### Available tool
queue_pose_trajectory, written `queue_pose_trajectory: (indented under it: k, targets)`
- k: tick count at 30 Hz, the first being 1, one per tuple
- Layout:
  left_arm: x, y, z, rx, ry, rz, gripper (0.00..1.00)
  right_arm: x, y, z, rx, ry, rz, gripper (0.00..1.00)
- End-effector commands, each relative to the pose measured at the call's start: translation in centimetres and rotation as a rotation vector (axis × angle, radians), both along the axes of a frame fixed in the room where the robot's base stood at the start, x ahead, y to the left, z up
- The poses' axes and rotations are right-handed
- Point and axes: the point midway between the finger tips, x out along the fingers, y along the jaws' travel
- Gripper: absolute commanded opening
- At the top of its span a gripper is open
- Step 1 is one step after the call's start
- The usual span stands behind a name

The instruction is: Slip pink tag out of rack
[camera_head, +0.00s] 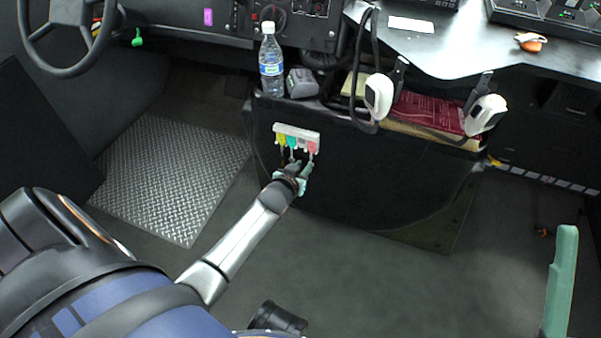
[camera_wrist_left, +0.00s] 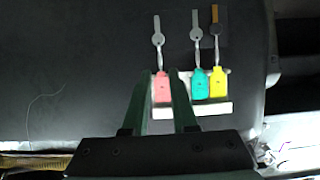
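The pink tag (camera_head: 312,147) hangs at the right end of a small white rack (camera_head: 297,132) on the black console front. In the left wrist view the pink tag (camera_wrist_left: 162,88) has a grey key on a ring, beside a teal tag (camera_wrist_left: 200,83) and a yellow tag (camera_wrist_left: 218,82). My left gripper (camera_head: 304,165) is just below the rack. In its wrist view the green fingers (camera_wrist_left: 161,76) are open, one to each side of the pink tag; whether they touch it I cannot tell. One green finger of my right gripper (camera_head: 562,280) shows at the lower right.
A water bottle (camera_head: 271,62), a grey object (camera_head: 301,83) and a red book (camera_head: 430,112) are on the console above the rack. Two white handsets (camera_head: 379,96) (camera_head: 485,114) hang there with cables. The steering wheel (camera_head: 68,38) is at upper left.

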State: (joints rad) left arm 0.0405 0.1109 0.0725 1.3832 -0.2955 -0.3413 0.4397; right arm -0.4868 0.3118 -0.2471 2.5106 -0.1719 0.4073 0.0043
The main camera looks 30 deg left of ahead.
Motion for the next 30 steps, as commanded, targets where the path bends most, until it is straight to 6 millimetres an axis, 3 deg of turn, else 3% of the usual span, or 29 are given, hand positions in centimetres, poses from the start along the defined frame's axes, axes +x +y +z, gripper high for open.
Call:
queue_pose_trajectory:
  k: [6, 15, 30]
  targets:
    - [1.9, 0.5, -1.3, 0.002, 0.000, 0.000, 0.26, 0.1, 0.3, -2.7, -0.012, 0.009, -0.002, 0.58]
    - [4.2, 1.1, -2.3, 0.002, -0.001, 0.000, 0.26, 0.2, 0.5, -4.7, -0.032, 0.011, -0.009, 0.58]
    - [5.2, 1.3, -2.6, 0.001, 0.000, 0.000, 0.26, 0.3, 0.7, -5.4, -0.035, 0.021, -0.014, 0.58]
